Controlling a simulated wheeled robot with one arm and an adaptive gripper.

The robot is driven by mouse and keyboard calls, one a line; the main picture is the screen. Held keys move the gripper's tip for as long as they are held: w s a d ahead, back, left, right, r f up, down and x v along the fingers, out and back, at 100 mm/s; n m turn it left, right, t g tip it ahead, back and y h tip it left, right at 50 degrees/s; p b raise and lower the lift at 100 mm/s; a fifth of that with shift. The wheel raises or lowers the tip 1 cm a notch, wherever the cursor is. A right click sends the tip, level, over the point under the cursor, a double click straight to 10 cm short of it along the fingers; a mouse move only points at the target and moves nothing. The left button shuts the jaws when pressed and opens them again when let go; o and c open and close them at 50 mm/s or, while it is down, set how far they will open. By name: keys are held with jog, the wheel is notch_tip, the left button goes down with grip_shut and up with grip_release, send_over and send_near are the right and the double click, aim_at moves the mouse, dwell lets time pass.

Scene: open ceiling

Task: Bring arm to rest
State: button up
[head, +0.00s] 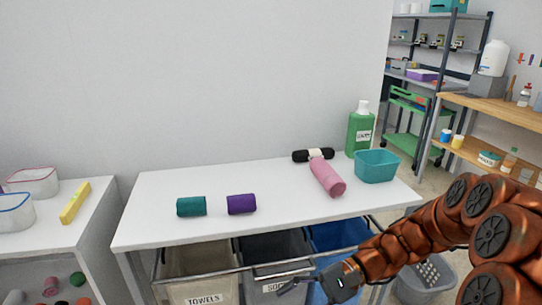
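My copper-coloured arm (428,233) enters from the right edge and reaches left and down, in front of the white table's right part. My gripper (300,284) is at the lower middle of the head view, below the tabletop and in front of the bins. A dark finger points left. The fingers are small and partly cut off by the bottom edge, so whether they are open or shut is unclear. I see nothing held in it.
The white table (260,185) bears a teal roll (191,206), a purple roll (241,204), a pink roll (327,177), a green bottle (360,134) and a teal tub (377,167). Labelled bins (200,275) stand beneath. A grey basket (428,278) is near my arm.

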jog(key=s+d+r+n+h+p, duration=0.35)
jog(key=s+r+h+p, duration=0.4)
jog(key=s, duration=0.35)
jog(key=s+d+r+n+t+h+p, duration=0.3)
jog(key=s+d+r+h+p, duration=0.3)
jog(key=d+r+p, duration=0.2)
jog(key=shift+s+d+r+t, duration=0.35)
jog(key=shift+d+r+t, duration=0.05)
jog(key=shift+d+r, duration=0.5)
jog(key=shift+h, duration=0.25)
